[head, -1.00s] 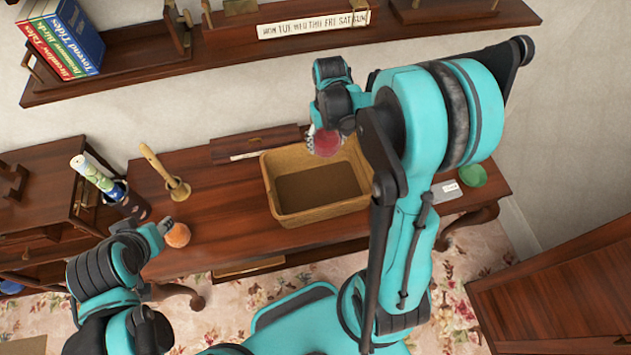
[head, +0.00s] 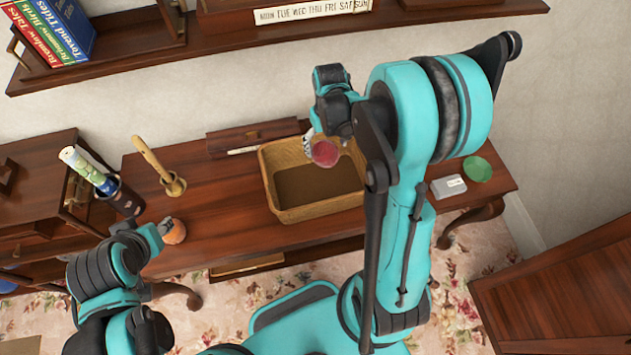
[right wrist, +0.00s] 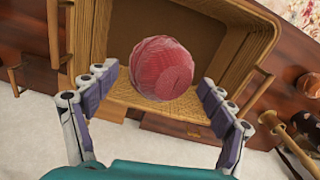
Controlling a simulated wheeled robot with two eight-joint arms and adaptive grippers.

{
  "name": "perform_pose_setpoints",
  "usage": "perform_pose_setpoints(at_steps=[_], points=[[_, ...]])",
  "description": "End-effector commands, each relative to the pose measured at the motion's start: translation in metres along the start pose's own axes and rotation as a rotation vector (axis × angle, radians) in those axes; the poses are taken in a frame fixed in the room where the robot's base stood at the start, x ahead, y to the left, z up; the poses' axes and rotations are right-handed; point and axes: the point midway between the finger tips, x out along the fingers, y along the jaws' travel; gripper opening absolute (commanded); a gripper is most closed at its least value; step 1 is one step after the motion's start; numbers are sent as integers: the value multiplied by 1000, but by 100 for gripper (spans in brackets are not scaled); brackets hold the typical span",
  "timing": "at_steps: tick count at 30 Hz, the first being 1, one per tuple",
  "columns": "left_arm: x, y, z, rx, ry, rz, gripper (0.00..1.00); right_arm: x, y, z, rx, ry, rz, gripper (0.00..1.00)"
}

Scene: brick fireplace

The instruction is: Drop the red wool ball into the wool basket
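The red wool ball (head: 324,154) is over the wool basket (head: 318,212), near its back side. My right gripper (head: 318,143) is above the basket. In the right wrist view the ball (right wrist: 162,68) appears between and just beyond the spread fingers of my right gripper (right wrist: 157,78), with gaps on both sides. The basket (right wrist: 165,103) lies behind the ball, and its visible floor is empty. My left gripper (head: 164,227) is beside an orange ball (head: 176,233) near the table's left front; its finger opening is unclear.
The basket stands on a dark wooden table (head: 225,215). A brass holder (head: 175,185) and a dark cup with rolls (head: 125,200) stand at its left. A green dish (head: 477,169) and a grey box (head: 447,187) are at its right. A shelf (head: 250,35) runs above.

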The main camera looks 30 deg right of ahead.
Motion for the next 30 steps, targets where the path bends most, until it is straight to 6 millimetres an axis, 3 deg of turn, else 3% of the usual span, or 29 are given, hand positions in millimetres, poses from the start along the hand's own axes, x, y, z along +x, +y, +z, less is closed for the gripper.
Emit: perform_pose_setpoints(at_steps=[9, 13, 24, 30], points=[[0, 0, 0, 0, 0, 0, 40, -1, 0, 0, 0, 0, 0, 90], [0, 0, 0, 0, 0, 0, 40, -11, 0, 0, 0, 0, 0, 90], [0, 0, 0, 0, 0, 0, 40, -88, 0, 0, 0, 0, 0, 90], [0, 0, 0, 0, 0, 0, 40, -114, 0, 0, 0, 0, 0, 90]])
